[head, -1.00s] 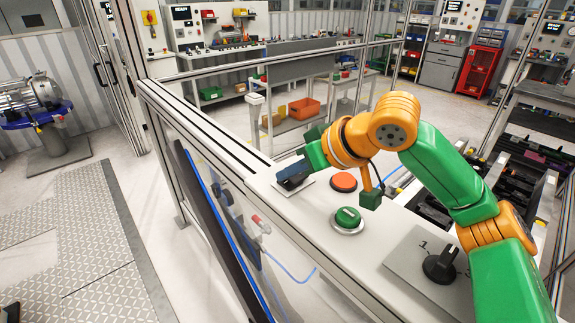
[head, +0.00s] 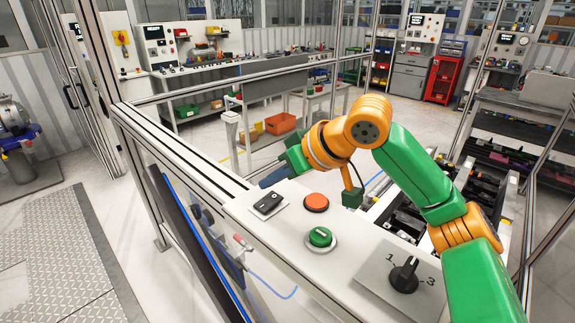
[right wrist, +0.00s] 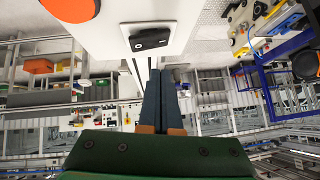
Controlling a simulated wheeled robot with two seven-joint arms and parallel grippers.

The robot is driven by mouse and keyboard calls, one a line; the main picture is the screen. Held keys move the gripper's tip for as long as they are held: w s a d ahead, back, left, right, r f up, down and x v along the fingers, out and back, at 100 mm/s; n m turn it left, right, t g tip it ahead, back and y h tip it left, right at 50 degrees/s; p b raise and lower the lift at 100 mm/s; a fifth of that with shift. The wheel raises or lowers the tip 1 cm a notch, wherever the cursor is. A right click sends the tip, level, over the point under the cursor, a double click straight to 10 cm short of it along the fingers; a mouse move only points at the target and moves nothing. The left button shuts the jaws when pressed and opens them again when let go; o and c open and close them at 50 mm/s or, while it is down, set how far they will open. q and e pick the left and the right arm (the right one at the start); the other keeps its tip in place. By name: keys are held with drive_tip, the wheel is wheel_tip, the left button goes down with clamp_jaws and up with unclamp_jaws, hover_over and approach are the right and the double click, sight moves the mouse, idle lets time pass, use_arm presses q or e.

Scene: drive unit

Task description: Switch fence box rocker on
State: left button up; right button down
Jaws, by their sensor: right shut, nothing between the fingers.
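The fence box (head: 233,208) is a long white box on the fence rail. Its black rocker (head: 268,204) sits on a pale plate at the far left end and is fully visible. In the right wrist view the rocker (right wrist: 149,39) shows a round white mark on one end; I cannot tell surely which end is pressed. My right gripper (head: 272,178) is shut and empty, just beyond the rocker and apart from it. Its dark blue fingers also show in the right wrist view (right wrist: 162,72), pointing toward the plate. My left gripper is not in view.
A red-orange button (head: 316,203), a green button (head: 320,237) and a black rotary selector (head: 404,275) share the box top. Fence posts and rails surround it. Open floor lies left; benches stand behind.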

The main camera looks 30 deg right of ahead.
drive_tip(key=s+d+r+b, duration=0.1)
drive_tip(key=s+r, duration=0.6)
drive_tip(key=shift+s+r+b, duration=0.2)
drive_tip(key=shift+b, duration=0.2)
drive_tip(key=shift+d+f, duration=0.1)
